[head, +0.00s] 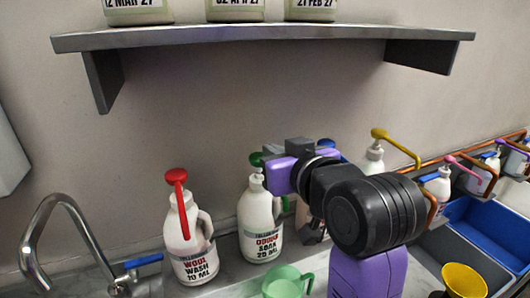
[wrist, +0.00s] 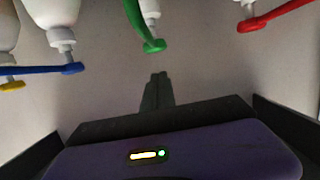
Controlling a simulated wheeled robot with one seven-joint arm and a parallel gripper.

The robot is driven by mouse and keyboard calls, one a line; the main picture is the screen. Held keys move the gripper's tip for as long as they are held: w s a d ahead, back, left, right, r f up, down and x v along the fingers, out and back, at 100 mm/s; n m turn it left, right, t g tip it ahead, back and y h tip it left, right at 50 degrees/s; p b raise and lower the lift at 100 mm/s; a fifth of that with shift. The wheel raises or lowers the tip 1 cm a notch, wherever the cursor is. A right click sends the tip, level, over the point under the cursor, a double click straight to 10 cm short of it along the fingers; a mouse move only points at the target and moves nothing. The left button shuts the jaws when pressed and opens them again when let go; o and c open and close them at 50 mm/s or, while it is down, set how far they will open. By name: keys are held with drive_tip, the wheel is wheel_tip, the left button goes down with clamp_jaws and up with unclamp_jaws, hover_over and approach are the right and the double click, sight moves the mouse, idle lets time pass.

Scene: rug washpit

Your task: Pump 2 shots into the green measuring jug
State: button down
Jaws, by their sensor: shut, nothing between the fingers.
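The green measuring jug (head: 287,282) stands at the bottom of the head view, its mouth open upward. Just behind it is a white bottle (head: 260,222) labelled Odour Soak 20 ML with a green pump (head: 256,159). My gripper (head: 280,172), purple and black, is up beside this pump head and hides part of it. In the wrist view my gripper's dark fingers (wrist: 157,80) are together and empty. The green pump (wrist: 150,40) shows close to them there, with a visible gap in the picture. Whether they touch in depth I cannot tell.
A red-pump Wool Wash bottle (head: 188,240) stands left, near a tap (head: 70,205). A yellow pump (head: 395,145) and a pink-pump bottle (head: 438,188) stand right. A blue pump (wrist: 35,70) shows in the wrist view. A shelf (head: 270,35) spans above; a yellow cup (head: 464,280) sits lower right.

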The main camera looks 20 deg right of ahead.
drive_tip(key=shift+v, duration=1.75)
drive_tip(key=shift+r, duration=0.1)
wheel_tip(320, 180, up, 6)
drive_tip(key=t, duration=0.4)
drive_tip(key=s+f+n+t+y+b, duration=0.1)
drive_tip(key=s+f, duration=0.6)
drive_tip(key=f, duration=0.4)
drive_tip(key=s+f+b, duration=0.2)
drive_tip(key=s+f, duration=0.4)
drive_tip(key=f, duration=0.4)
drive_tip(key=s+f+g+b, duration=0.1)
drive_tip(key=s+f+g, duration=0.1)
drive_tip(key=s+f, duration=0.7)
drive_tip(key=s+f+m+g+h+b, duration=0.1)
drive_tip(key=s+f+g, duration=0.2)
drive_tip(key=s+f, duration=0.6)
drive_tip(key=s, duration=0.5)
drive_tip(key=shift+s+d, duration=0.15)
drive_tip(key=shift+s, duration=0.15)
